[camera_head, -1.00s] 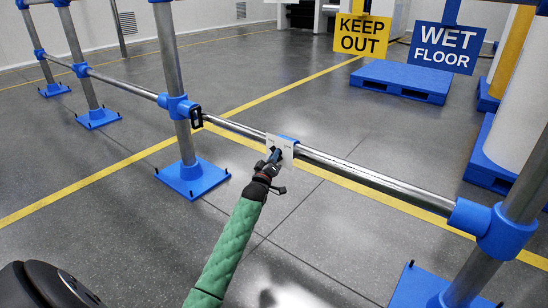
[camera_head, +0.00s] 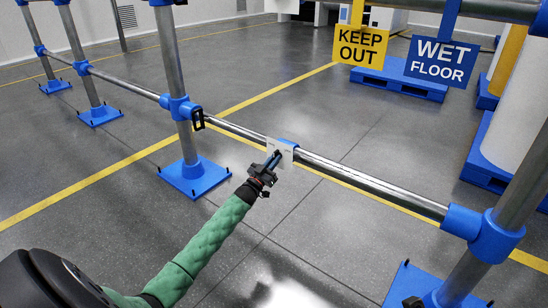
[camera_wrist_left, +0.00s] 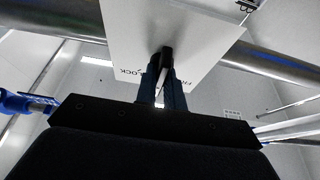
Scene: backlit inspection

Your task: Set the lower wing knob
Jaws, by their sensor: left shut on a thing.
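A white plate (camera_head: 284,149) with a blue clamp at its top sits on the lower steel rail (camera_head: 370,184). In the left wrist view the plate (camera_wrist_left: 195,30) fills the upper middle, with dark lettering that partly reads "LOCK". The black wing knob (camera_wrist_left: 166,57) stands out from it. My left gripper (camera_head: 273,158) reaches up to the plate's face. Its dark fingers (camera_wrist_left: 163,88) are shut on the knob. In the head view the fingers hide the knob, and its angle is hard to tell. My right gripper is not in view.
Steel posts with blue feet (camera_head: 195,178) carry the rail on both sides. Yellow KEEP OUT (camera_head: 360,44) and blue WET FLOOR (camera_head: 440,61) signs hang behind. Blue pallets (camera_head: 400,80) stand on open floor beyond.

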